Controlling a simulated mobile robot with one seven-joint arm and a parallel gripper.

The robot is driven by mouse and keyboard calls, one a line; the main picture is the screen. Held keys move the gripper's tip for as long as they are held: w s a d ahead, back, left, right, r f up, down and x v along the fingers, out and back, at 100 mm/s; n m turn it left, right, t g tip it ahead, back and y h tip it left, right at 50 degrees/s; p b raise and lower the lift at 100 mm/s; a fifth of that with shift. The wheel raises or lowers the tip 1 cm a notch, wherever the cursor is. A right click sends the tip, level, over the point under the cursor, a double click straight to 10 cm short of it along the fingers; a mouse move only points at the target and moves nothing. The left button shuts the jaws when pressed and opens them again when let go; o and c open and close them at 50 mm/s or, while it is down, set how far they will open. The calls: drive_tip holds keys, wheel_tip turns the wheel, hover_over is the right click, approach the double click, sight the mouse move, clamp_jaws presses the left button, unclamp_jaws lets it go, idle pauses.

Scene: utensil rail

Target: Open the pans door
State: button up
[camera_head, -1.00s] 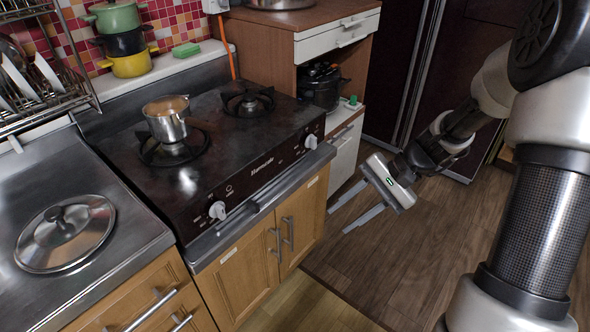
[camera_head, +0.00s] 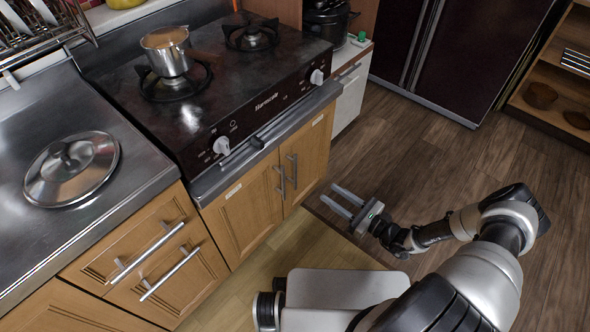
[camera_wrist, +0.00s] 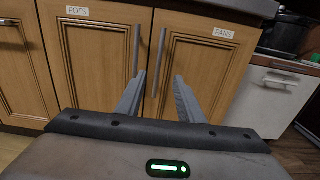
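The pans door (camera_head: 312,152) is the right wooden door under the stove. It looks shut, and its "PANS" label (camera_wrist: 223,33) is readable in the wrist view. Its upright metal handle (camera_head: 292,172) is by the door's left edge; the wrist view also shows this handle (camera_wrist: 158,62). My gripper (camera_head: 329,195) is open and empty, its fingers pointing at the doors. It is apart from the handle, in front of the cabinet. In the wrist view the handle appears between the fingertips (camera_wrist: 160,80).
The pots door (camera_wrist: 95,50) is just left, its handle (camera_wrist: 136,50) close beside the pans handle. The stove (camera_head: 230,95) overhangs the doors and carries a saucepan (camera_head: 167,55). A white cabinet (camera_head: 349,98) stands to the right. Floor in front is clear.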

sight(296, 171)
drive_tip(key=b+x, duration=0.2)
drive_tip(key=x, duration=1.4)
drive_tip(key=shift+w+a+b, duration=0.1)
drive_tip(key=shift+a+b, duration=0.1)
drive_tip(key=shift+b, duration=0.2)
drive_tip(key=shift+c, duration=0.4)
clamp_jaws()
